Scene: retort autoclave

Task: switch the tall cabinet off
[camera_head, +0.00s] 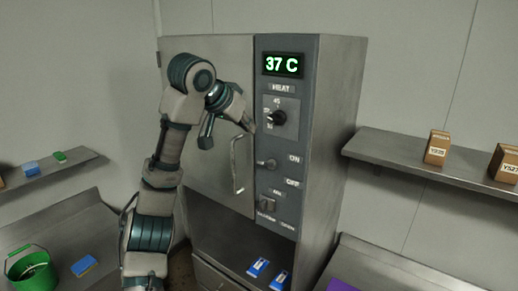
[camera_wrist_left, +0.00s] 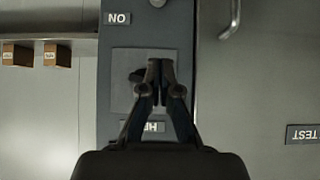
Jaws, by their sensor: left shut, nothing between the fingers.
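The tall cabinet (camera_head: 335,120) is grey, with a panel whose green display (camera_head: 283,64) reads 37 C. Below it is the HEAT dial (camera_head: 279,118), then a small switch (camera_head: 269,163) at the ON label (camera_head: 294,159), with the OFF label (camera_head: 292,182) lower. My left gripper (camera_head: 248,124) is shut and empty, at the panel's left edge in the head view. In the left wrist view, which sees the panel upside down, the gripper (camera_wrist_left: 160,64) covers most of the dial's plate (camera_wrist_left: 122,80); a round knob (camera_wrist_left: 157,2) is cut by the top edge. Contact cannot be told.
The cabinet door (camera_head: 215,150) is closed, with a long handle (camera_head: 237,165) close to my left arm. A VACUUM/OPEN knob (camera_head: 268,205) sits low on the panel. Blue-and-white packs (camera_head: 258,267) lie in the open bay below. A shelf (camera_head: 400,160) with boxes is at right.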

